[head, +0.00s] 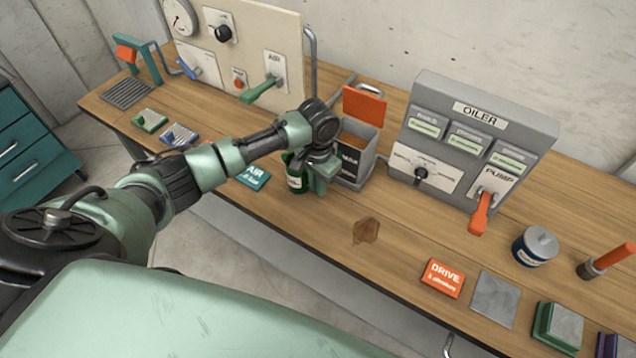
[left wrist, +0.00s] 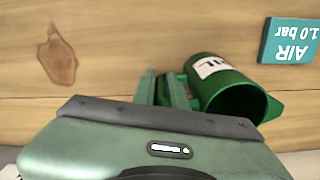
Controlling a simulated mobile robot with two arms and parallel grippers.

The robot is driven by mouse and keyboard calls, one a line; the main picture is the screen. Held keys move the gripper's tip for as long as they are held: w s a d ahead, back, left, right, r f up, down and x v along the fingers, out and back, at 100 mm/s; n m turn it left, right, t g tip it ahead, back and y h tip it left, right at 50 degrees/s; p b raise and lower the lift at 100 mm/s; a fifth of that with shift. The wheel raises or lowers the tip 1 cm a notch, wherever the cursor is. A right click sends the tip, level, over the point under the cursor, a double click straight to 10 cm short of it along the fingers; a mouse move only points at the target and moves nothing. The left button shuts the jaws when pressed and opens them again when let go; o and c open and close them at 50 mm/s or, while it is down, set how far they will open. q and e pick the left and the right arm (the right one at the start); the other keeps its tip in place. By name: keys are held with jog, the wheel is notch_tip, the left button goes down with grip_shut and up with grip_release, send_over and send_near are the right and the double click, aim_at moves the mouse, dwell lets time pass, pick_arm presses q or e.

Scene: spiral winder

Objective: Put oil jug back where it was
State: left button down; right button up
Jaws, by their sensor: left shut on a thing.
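The oil jug (head: 296,176) is a dark green jug with a white label, near the front edge of the bench. In the left wrist view the jug (left wrist: 220,88) shows its dark open mouth and part of its label. My left gripper (head: 318,172) is at the jug's right side in the head view. In the left wrist view its two fingers (left wrist: 162,88) are shut on the jug's handle. Whether the jug touches the bench top is hard to tell. A brown stain (head: 366,231) marks the wood to the right of the jug. My right gripper is not in view.
A grey bin (head: 362,165) with an orange lid stands just behind the gripper. The teal AIR card (head: 253,177) lies left of the jug. The OILER panel (head: 470,140) stands at the back right. The DRIVE card (head: 442,278) lies further right. Bench top around the stain is clear.

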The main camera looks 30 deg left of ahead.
pick_arm(q)
jog(key=c, duration=1.5)
grip_release()
jog(key=shift+f, duration=0.1)
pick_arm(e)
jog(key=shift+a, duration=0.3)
pick_arm(q)
jog(key=shift+o, duration=0.2)
